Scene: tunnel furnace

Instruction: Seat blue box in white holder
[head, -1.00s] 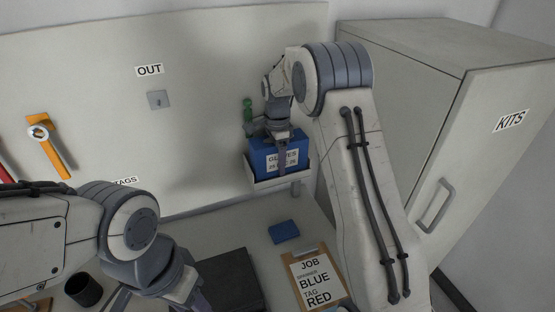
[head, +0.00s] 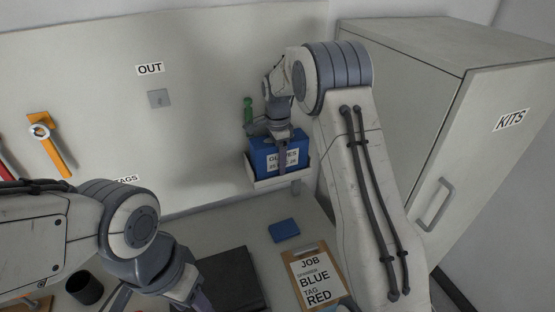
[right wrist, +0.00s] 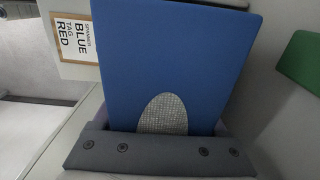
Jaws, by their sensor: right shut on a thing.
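The blue box (head: 264,158), with a white gloves label, sits upright in the white holder (head: 262,184) on the wall panel. Its lower part is behind the holder's front lip, so I cannot tell whether it touches the floor of the holder. My right gripper (head: 281,138) comes down from above and is shut on the box at its top. In the right wrist view the box's blue face (right wrist: 185,60) with a grey oval opening fills the middle. My left gripper (head: 192,298) is at the bottom edge, partly cut off, and its jaws are unclear.
A green object (head: 248,110) is on the wall just left of the box. A tall KITS cabinet (head: 400,80) stands at the right. On the bench are a small blue block (head: 284,230), a job clipboard (head: 315,277), a dark flat case (head: 232,278) and a black cup (head: 85,288).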

